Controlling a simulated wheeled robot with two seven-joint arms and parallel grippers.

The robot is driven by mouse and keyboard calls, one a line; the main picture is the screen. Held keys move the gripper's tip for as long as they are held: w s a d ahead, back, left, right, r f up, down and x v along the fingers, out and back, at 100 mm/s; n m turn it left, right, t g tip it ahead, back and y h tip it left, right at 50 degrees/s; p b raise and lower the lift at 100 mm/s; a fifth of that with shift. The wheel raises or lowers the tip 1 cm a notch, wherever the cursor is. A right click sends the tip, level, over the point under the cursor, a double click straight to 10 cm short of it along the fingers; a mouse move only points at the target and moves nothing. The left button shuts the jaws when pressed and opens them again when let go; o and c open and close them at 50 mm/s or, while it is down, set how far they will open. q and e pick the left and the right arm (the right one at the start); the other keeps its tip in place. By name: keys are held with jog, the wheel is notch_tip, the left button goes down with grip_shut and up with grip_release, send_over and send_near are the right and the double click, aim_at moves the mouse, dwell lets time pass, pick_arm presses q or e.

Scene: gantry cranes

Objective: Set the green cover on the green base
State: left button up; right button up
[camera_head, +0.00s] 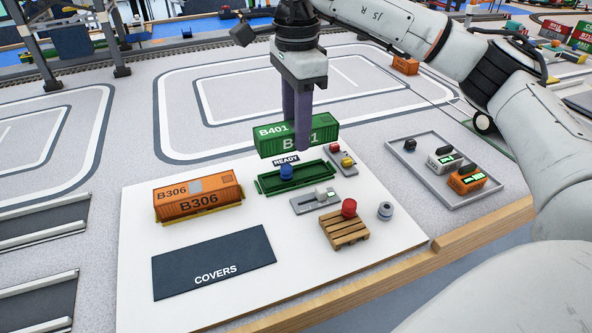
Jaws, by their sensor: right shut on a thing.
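The green cover (272,141), marked B401, is in the grip of my right gripper (297,128), whose fingers are shut across its middle. The cover is roughly level and appears just behind the green base (266,187), apart from it; its exact height is hard to tell. The green base is an open, low tray on the white board, with a blue knobbed piece (287,172) in it. A "READY" label (285,160) shows between cover and base. My left gripper is not in view.
An orange container (198,198) marked B306 stands left of the base. A dark COVERS mat (214,262) is bare in front.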

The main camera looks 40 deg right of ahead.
aim_at(296, 175)
notch_tip(296, 175, down, 8)
jog(key=shift+r+b, duration=0.1)
jog(key=shift+b, duration=0.45)
jog(key=shift+f, duration=0.2)
jog(key=o, duration=1.1)
notch_tip(296, 175, up, 12)
jog(key=shift+r+p, duration=0.2)
jog(key=shift+p, duration=0.75)
